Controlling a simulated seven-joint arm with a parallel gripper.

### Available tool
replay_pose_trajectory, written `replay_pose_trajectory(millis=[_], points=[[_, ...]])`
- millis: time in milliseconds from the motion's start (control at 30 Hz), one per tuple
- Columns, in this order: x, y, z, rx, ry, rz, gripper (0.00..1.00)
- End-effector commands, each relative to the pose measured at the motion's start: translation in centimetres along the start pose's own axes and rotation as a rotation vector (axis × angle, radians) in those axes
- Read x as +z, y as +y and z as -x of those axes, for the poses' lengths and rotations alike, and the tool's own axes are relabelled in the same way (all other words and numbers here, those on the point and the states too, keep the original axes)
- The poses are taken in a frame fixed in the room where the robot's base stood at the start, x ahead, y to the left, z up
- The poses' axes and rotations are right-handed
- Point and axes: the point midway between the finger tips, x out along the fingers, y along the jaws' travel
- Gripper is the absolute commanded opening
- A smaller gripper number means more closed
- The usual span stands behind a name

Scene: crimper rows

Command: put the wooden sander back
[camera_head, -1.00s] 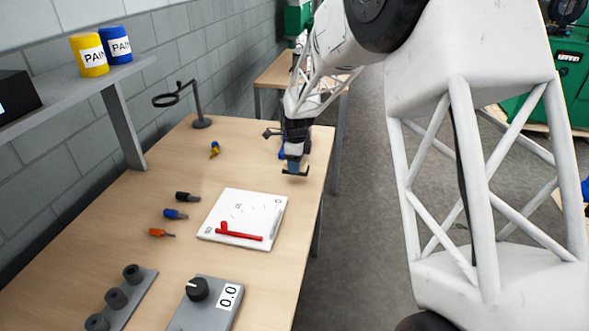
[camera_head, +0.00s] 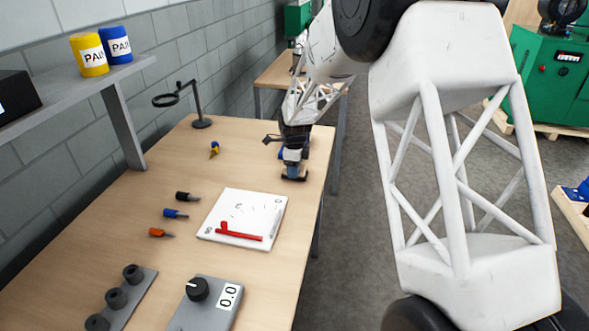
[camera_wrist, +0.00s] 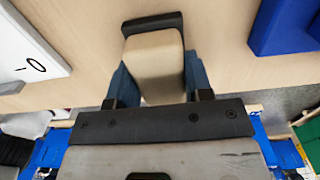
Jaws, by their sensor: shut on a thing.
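The wooden sander (camera_wrist: 154,58) is a pale wooden block with a dark base, in the upper middle of the wrist view. My gripper (camera_wrist: 156,80) is shut on it, with a blue finger against each side. In the head view my gripper (camera_head: 293,168) is at the far right part of the bench, beyond the white board. The sander's dark base (camera_head: 294,179) shows just under the fingers, low over the bench top. I cannot tell whether it touches the wood.
A white board (camera_head: 265,205) with a red tool (camera_head: 240,235) lies nearer. A blue object (camera_wrist: 285,25) is beside the sander in the wrist view. Several screwdrivers (camera_head: 175,213) lie left of the board. A ring stand (camera_head: 202,122) stands at the back. The bench's right edge is close.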

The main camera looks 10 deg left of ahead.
Motion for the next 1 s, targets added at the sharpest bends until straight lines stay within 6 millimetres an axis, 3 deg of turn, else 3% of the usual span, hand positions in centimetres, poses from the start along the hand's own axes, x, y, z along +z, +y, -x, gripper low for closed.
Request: replay_pose_trajectory(millis=[500, 533, 700, 1000], points=[[0.02, -0.04, -0.65, -0.002, -0.001, 0.0, 0.17], [0.02, -0.04, -0.68, -0.002, -0.001, 0.0, 0.48], [0.02, -0.04, -0.66, -0.002, -0.001, 0.0, 0.72], [0.02, -0.05, -0.59, -0.002, -0.001, 0.0, 0.72]])
